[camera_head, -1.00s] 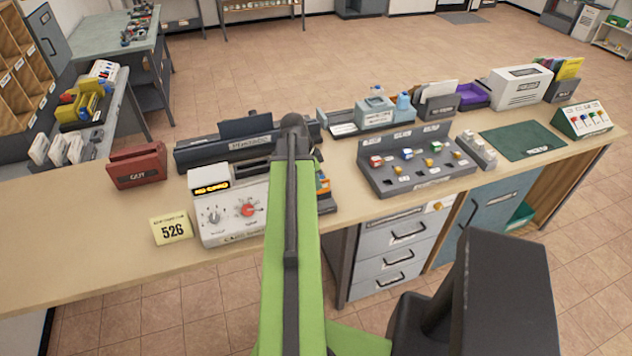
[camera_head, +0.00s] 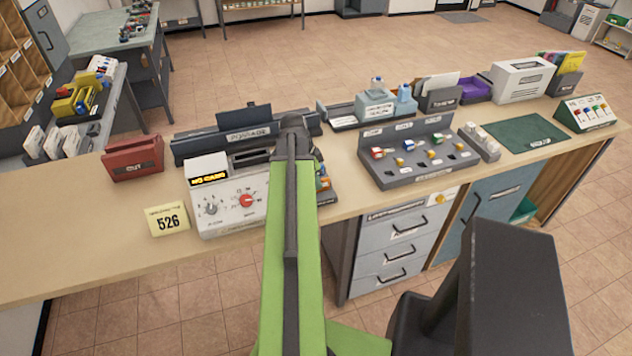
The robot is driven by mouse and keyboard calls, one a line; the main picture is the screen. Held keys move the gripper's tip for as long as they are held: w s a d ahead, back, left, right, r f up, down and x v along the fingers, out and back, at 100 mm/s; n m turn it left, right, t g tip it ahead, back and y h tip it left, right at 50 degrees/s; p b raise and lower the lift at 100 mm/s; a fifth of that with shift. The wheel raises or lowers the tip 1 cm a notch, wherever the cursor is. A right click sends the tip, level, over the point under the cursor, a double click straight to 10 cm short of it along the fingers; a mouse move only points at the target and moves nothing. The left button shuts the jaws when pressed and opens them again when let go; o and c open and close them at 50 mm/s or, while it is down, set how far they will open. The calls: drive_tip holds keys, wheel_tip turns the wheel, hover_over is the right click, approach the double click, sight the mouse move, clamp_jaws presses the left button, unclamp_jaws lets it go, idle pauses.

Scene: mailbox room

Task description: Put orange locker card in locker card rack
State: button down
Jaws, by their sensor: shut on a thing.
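My green arm (camera_head: 291,250) reaches over the counter, and its dark upper end (camera_head: 294,124) hides what lies behind it. My gripper does not show; it is hidden behind the arm. I cannot make out the orange locker card. A small dark holder with coloured pieces (camera_head: 324,184) peeks out just right of the arm, beside the white machine. Most of it is covered, so I cannot tell whether it is the locker card rack.
On the counter (camera_head: 90,240), the white dial machine (camera_head: 226,207) stands left of my arm, with a yellow 526 sign (camera_head: 167,220) and red OUT tray (camera_head: 133,158) further left. A grey key tray (camera_head: 420,177) and green mat (camera_head: 526,137) lie right. The counter's left front is clear.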

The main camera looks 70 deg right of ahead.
drive_tip(key=shift+s+a+f, duration=0.1)
drive_tip(key=shift+a+f, duration=0.15)
drive_tip(key=shift+a, duration=0.05)
drive_tip(key=c, duration=1.5)
unclamp_jaws()
drive_tip(key=shift+a, duration=0.1)
drive_tip(key=shift+w+d+r+p, duration=0.2)
drive_tip(key=shift+d+r+p, duration=0.3)
drive_tip(key=shift+r+p, duration=0.5)
drive_tip(key=shift+p+v, duration=0.85)
drive_tip(key=shift+p, duration=0.2)
drive_tip(key=r+p, duration=0.3)
drive_tip(key=shift+s+r, duration=0.2)
drive_tip(key=shift+s, duration=0.1)
drive_tip(key=shift+d+f, duration=0.1)
